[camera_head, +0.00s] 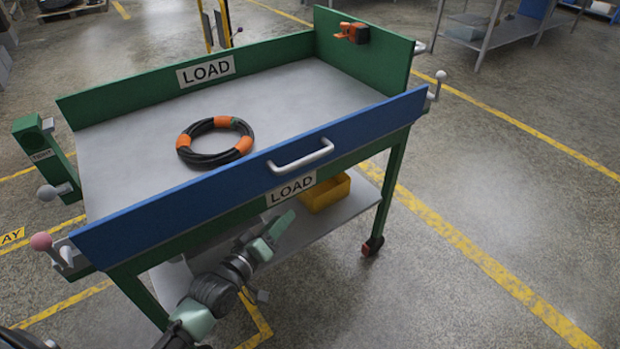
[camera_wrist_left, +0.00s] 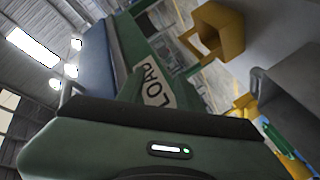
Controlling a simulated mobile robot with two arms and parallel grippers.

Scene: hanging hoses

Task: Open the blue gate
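The blue gate (camera_head: 190,205) stands upright along the near long side of a green cart. A pale bar handle (camera_head: 300,157) is on its outer face. A pink-knobbed latch (camera_head: 42,242) is at the gate's left end and a pale-knobbed one (camera_head: 440,78) at its right end. My left gripper (camera_head: 282,224) is below the handle, in front of the lower LOAD label (camera_head: 291,190), apart from the handle. Its finger gap does not show clearly. In the left wrist view, the blue gate (camera_wrist_left: 97,62) is tilted at upper left beside the LOAD label (camera_wrist_left: 155,85). My right gripper is out of view.
A black hose coil (camera_head: 215,142) with orange bands lies on the grey deck (camera_head: 130,160). An orange device (camera_head: 352,33) is on the right green wall. A yellow bin (camera_head: 325,192) sits on the lower shelf (camera_head: 345,215). Floor right of the cart is clear.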

